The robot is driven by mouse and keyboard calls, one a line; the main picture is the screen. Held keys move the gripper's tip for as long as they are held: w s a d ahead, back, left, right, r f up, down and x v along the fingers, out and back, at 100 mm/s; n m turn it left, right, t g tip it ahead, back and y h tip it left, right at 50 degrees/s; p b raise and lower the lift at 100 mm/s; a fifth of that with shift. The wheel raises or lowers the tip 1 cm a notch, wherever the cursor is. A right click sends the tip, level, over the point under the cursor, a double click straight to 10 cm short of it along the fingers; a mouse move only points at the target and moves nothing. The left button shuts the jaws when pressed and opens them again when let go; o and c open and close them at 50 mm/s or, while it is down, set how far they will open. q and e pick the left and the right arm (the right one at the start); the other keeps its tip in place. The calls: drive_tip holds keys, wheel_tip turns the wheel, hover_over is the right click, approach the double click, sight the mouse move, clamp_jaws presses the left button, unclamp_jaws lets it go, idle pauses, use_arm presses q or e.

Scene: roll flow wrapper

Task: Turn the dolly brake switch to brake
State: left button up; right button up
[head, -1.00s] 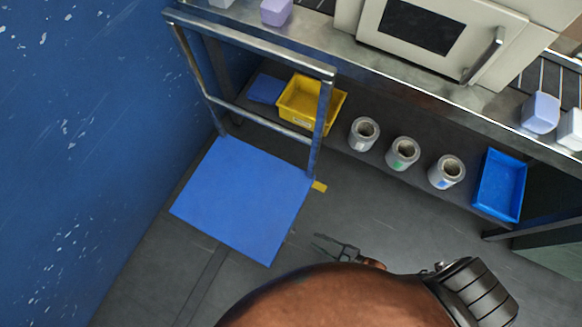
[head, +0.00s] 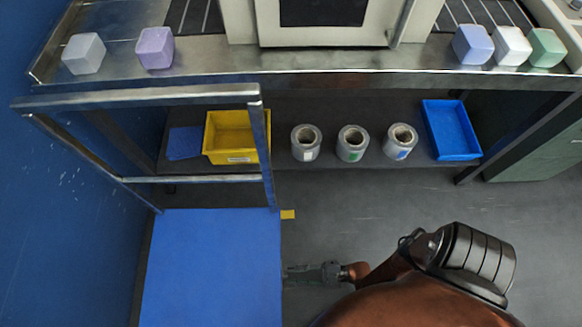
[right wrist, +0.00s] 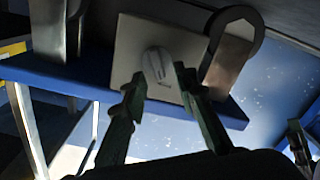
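The dolly has a flat blue platform (head: 210,270) and a metal handle frame (head: 140,97) at its far end. In the right wrist view a pale plate (right wrist: 125,60) sits on the dolly's blue edge. My right gripper (head: 292,271) is low beside the platform's right edge. In the right wrist view its two dark fingers (right wrist: 159,76) are apart, with the tips just below and either side of the knob. I cannot tell whether they touch it. My left gripper is not in view.
Behind the dolly, a low shelf holds a yellow bin (head: 232,130), three rolls (head: 352,143) and a blue tray (head: 451,130). The metal counter (head: 300,75) above carries a machine and several coloured blocks. A blue wall (head: 60,230) stands left.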

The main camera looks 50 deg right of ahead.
drive_tip(key=shift+w+a, duration=0.3)
drive_tip(key=shift+w, duration=0.05)
clamp_jaws()
drive_tip(key=shift+a, duration=0.1)
